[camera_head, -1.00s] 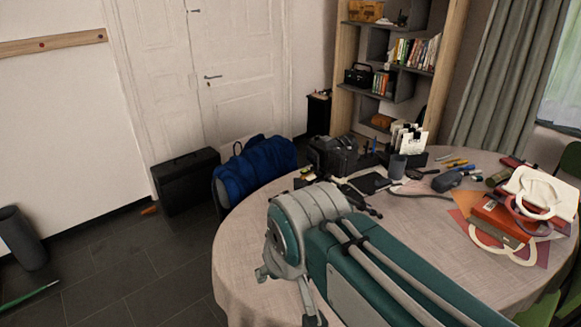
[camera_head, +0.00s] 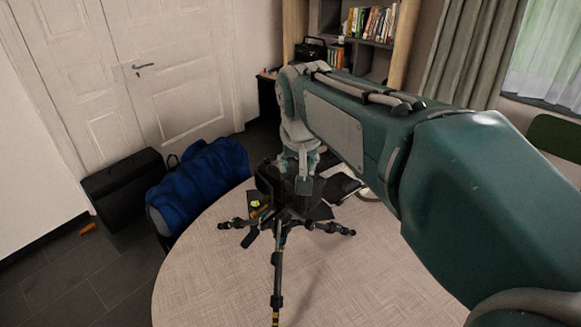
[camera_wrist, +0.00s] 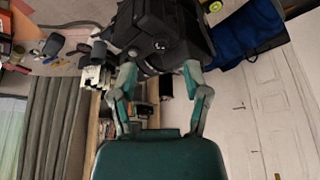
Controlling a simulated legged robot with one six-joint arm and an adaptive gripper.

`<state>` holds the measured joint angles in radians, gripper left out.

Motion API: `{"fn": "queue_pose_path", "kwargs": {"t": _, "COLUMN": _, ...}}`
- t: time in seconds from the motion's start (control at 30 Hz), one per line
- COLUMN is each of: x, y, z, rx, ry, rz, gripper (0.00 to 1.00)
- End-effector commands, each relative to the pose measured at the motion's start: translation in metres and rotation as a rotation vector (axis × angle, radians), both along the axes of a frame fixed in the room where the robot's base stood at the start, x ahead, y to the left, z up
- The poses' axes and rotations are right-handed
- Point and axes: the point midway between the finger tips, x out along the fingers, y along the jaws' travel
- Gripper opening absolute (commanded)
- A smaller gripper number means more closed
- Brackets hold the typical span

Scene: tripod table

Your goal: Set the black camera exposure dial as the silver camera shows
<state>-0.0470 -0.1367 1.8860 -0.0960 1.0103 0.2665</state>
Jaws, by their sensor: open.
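A black camera (camera_wrist: 170,30) fills the top middle of the wrist view, with a round dial-like part on it. Its dial marks are too small to read. In the head view, the dark camera body (camera_head: 266,181) is largely hidden behind my gripper (camera_head: 301,180). It is by the top of a black tripod (camera_head: 277,262) on the table. In the wrist view my gripper (camera_wrist: 158,73) is open, its two fingers spread below the camera, with nothing seen held between them. I cannot make out a silver camera in either current view.
A blue bag (camera_head: 200,180) and a black case (camera_head: 125,190) stand at the left. A bookshelf (camera_head: 405,45) is behind. Cups and small items (camera_wrist: 55,45) lie at the wrist view's left.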

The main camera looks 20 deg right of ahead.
Motion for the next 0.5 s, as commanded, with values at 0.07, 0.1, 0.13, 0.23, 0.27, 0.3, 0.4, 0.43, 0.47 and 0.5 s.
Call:
{"fn": "queue_pose_path", "kwargs": {"t": 0.07, "x": 0.005, "y": -0.001, "z": -0.014, "rx": 0.0, "ry": 0.005, "rz": 0.0, "gripper": 0.61}}
{"fn": "queue_pose_path", "kwargs": {"t": 0.1, "x": 0.007, "y": -0.001, "z": -0.02, "rx": 0.0, "ry": 0.003, "rz": 0.0, "gripper": 0.61}}
{"fn": "queue_pose_path", "kwargs": {"t": 0.13, "x": 0.009, "y": -0.002, "z": -0.024, "rx": 0.0, "ry": 0.003, "rz": 0.0, "gripper": 0.61}}
{"fn": "queue_pose_path", "kwargs": {"t": 0.23, "x": 0.013, "y": -0.002, "z": -0.034, "rx": -0.001, "ry": 0.002, "rz": 0.0, "gripper": 0.61}}
{"fn": "queue_pose_path", "kwargs": {"t": 0.27, "x": 0.014, "y": -0.002, "z": -0.036, "rx": 0.0, "ry": 0.002, "rz": 0.0, "gripper": 0.61}}
{"fn": "queue_pose_path", "kwargs": {"t": 0.3, "x": 0.015, "y": -0.003, "z": -0.038, "rx": 0.0, "ry": 0.0, "rz": 0.0, "gripper": 0.61}}
{"fn": "queue_pose_path", "kwargs": {"t": 0.4, "x": 0.016, "y": -0.003, "z": -0.04, "rx": 0.0, "ry": 0.0, "rz": 0.0, "gripper": 0.61}}
{"fn": "queue_pose_path", "kwargs": {"t": 0.43, "x": 0.016, "y": -0.003, "z": -0.04, "rx": 0.0, "ry": 0.0, "rz": 0.0, "gripper": 0.61}}
{"fn": "queue_pose_path", "kwargs": {"t": 0.47, "x": 0.016, "y": -0.003, "z": -0.04, "rx": 0.0, "ry": -0.001, "rz": 0.0, "gripper": 0.61}}
{"fn": "queue_pose_path", "kwargs": {"t": 0.5, "x": 0.016, "y": -0.003, "z": -0.04, "rx": 0.0, "ry": -0.001, "rz": 0.0, "gripper": 0.61}}
